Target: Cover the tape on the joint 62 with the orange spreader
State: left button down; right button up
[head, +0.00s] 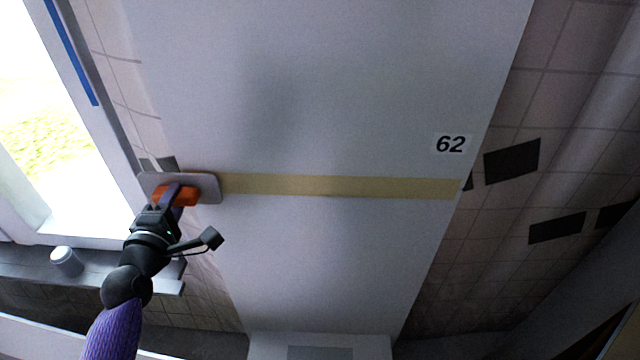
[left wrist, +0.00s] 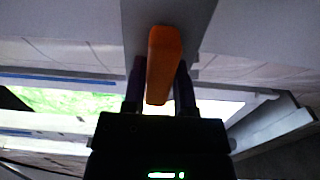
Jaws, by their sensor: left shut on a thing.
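The tape (head: 340,187) is a tan strip across the pale panel (head: 320,90), running from the spreader to the panel's right edge. The label 62 (head: 451,144) is above its right end. My left gripper (head: 172,194) is shut on the orange handle of the spreader (head: 208,187), whose grey plate lies over the tape's left end. In the left wrist view the orange handle (left wrist: 163,65) stands between the two fingers, with the grey plate (left wrist: 192,14) beyond it. Whether the plate touches the panel is hard to tell. The tape under the plate is hidden. My right gripper is not in view.
A bright window (head: 60,140) is at the left, with a sill (head: 110,272) holding a small white cup (head: 66,261). Tiled wall with dark tiles (head: 512,161) lies right of the panel. The panel surface along the tape is free of objects.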

pick_arm(q)
jog(key=shift+w+d, duration=0.1)
jog(key=shift+w, duration=0.65)
dwell(0.8)
